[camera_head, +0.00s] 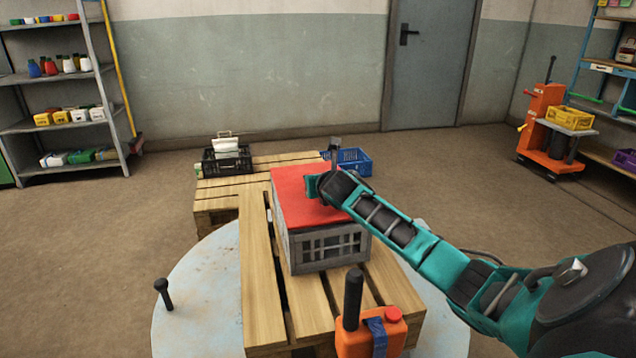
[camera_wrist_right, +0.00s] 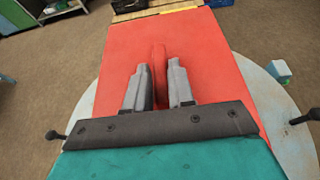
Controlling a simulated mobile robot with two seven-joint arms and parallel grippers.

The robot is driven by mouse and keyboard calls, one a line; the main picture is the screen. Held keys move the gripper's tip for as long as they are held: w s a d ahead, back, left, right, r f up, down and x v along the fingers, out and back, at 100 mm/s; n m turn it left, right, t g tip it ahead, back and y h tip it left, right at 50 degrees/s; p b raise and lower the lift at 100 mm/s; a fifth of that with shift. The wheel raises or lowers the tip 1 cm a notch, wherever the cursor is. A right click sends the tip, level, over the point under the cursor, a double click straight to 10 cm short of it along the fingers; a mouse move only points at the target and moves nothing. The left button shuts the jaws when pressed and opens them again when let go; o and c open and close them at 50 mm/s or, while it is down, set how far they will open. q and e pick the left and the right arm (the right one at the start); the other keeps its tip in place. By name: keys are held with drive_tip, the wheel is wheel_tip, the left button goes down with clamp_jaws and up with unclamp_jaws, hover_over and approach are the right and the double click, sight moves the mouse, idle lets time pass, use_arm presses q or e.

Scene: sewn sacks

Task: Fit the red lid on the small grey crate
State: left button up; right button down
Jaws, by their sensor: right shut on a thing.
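The red lid (camera_head: 295,198) lies over the top of the small grey crate (camera_head: 325,246), which stands on the wooden pallet. From the head view the lid looks about flat and lined up with the crate; whether it is fully seated I cannot tell. In the right wrist view the lid (camera_wrist_right: 205,65) fills the middle, with a raised red handle. My right gripper (camera_wrist_right: 160,85) is shut on the lid's handle, one finger on each side. In the head view my right gripper (camera_head: 318,186) is over the lid's right part. My left gripper is not in view.
An orange canister (camera_head: 370,335) stands at the pallet's front. A black crate (camera_head: 227,160) with a white item and a blue crate (camera_head: 350,161) are at the back. The pallet's (camera_head: 262,290) left slats are bare. A dark peg (camera_head: 163,293) stands at left.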

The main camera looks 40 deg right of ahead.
drive_tip(key=shift+f, duration=0.4)
drive_tip(key=c, duration=1.3)
unclamp_jaws()
drive_tip(key=shift+o, duration=1.3)
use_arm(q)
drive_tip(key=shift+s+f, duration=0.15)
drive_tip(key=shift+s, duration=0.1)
use_arm(e)
drive_tip(key=shift+o, duration=0.4)
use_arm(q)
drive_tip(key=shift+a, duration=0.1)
use_arm(e)
drive_tip(key=shift+r, duration=0.5)
drive_tip(key=p+v, duration=0.2)
drive_tip(key=v, duration=0.9)
drive_tip(key=shift+s+a+r+p, duration=0.1)
drive_tip(key=shift+s+a+p, duration=0.1)
drive_tip(key=shift+s+p, duration=0.15)
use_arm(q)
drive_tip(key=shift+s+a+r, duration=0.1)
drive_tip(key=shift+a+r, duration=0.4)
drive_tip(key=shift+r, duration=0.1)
